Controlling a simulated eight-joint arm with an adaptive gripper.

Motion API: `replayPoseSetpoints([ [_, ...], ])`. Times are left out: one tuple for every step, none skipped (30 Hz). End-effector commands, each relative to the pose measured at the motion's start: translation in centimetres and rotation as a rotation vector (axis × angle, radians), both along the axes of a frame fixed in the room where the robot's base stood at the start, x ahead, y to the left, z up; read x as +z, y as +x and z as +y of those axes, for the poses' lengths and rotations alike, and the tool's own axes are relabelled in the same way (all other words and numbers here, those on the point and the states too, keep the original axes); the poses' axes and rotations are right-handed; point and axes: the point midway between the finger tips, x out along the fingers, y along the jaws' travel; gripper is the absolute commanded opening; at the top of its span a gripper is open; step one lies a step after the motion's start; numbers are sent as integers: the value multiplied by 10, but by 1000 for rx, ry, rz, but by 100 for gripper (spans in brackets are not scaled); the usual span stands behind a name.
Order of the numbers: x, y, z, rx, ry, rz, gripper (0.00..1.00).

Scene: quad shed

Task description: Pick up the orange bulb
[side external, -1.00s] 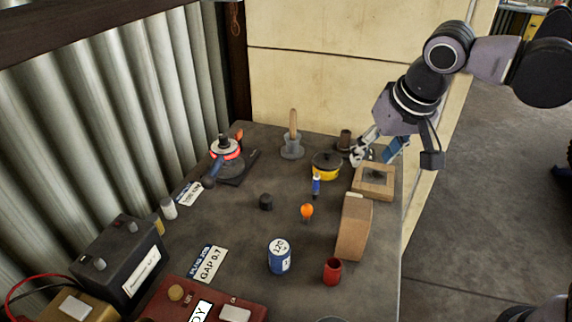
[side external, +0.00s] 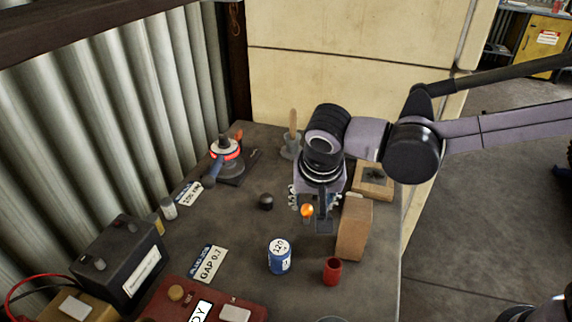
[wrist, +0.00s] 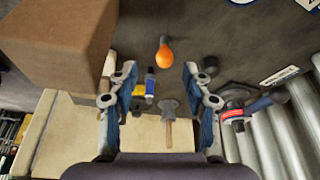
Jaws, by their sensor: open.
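The orange bulb (side external: 307,211) rests on the dark bench top near its middle. My gripper (side external: 316,200) is above and just behind it in the side view, partly surrounding it in the picture. In the wrist view the bulb (wrist: 165,52) lies just past the fingertips, in line with the gap between them. My gripper (wrist: 160,72) is open there, with nothing between its pads. I cannot tell the exact height between the fingertips and the bulb.
A brown box (side external: 354,230) stands close on the right. A small black knob (side external: 266,201) is left of the bulb. A blue can (side external: 279,258) and a red cup (side external: 332,270) stand in front. A blue-and-yellow item (wrist: 150,85) lies between the fingers' lower parts in the picture.

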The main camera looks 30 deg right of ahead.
Motion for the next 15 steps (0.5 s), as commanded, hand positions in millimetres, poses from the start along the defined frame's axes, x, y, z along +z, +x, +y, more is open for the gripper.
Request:
replayPoseSetpoints([
  [-6,3,-1,-1,0,0,49],
  [-9,4,-2,-1,0,0,49],
  [-13,5,-2,0,0,0,49],
  [-15,6,-3,0,0,0,49],
  [-17,7,-3,0,0,0,49],
  [-18,7,-3,0,0,0,49],
  [-19,7,-4,0,0,0,49],
  [-21,8,-4,0,0,0,49],
  [-23,9,-3,0,0,0,49],
  [-25,9,-3,0,0,0,49],
  [-28,11,-3,0,0,0,49],
  [-33,12,-2,0,0,0,49],
  [-37,14,-2,0,0,0,49],
  [-41,15,-2,0,0,0,49],
  [-46,17,-1,0,0,0,49],
])
